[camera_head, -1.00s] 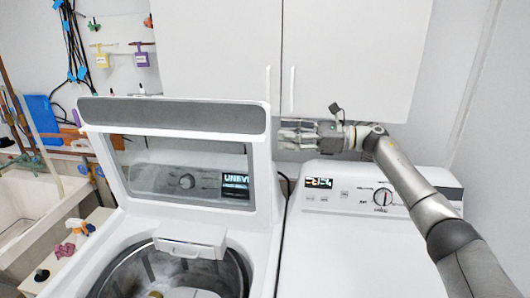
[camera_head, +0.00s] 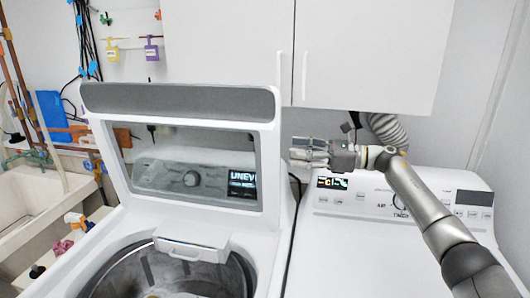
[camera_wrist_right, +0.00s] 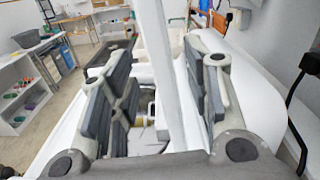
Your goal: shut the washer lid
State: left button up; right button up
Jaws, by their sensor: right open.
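The washer lid (camera_head: 180,103) stands open and upright at the back of the white washer (camera_head: 262,252), with a grey band along its top and a window in its frame. The washer drum (camera_head: 175,275) is uncovered below it. My right gripper (camera_head: 292,152) is just right of the lid's right edge, its fingers pointing left. In the right wrist view the right gripper (camera_wrist_right: 160,95) is open, and a white upright edge, likely the lid's (camera_wrist_right: 168,60), shows between its fingers. I cannot tell whether it touches. My left gripper is not in view.
A white dryer (camera_head: 350,255) with a control panel stands right of the washer, under my right arm. White cabinets (camera_head: 230,50) hang above and behind. A sink (camera_head: 35,205) is at the left. A shelf (camera_wrist_right: 25,90) shows in the right wrist view.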

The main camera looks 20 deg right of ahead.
jog(key=p+x, duration=0.4)
jog(key=x, duration=0.6)
jog(key=shift+r, duration=0.1)
grip_shut()
jog(key=shift+s, duration=0.1)
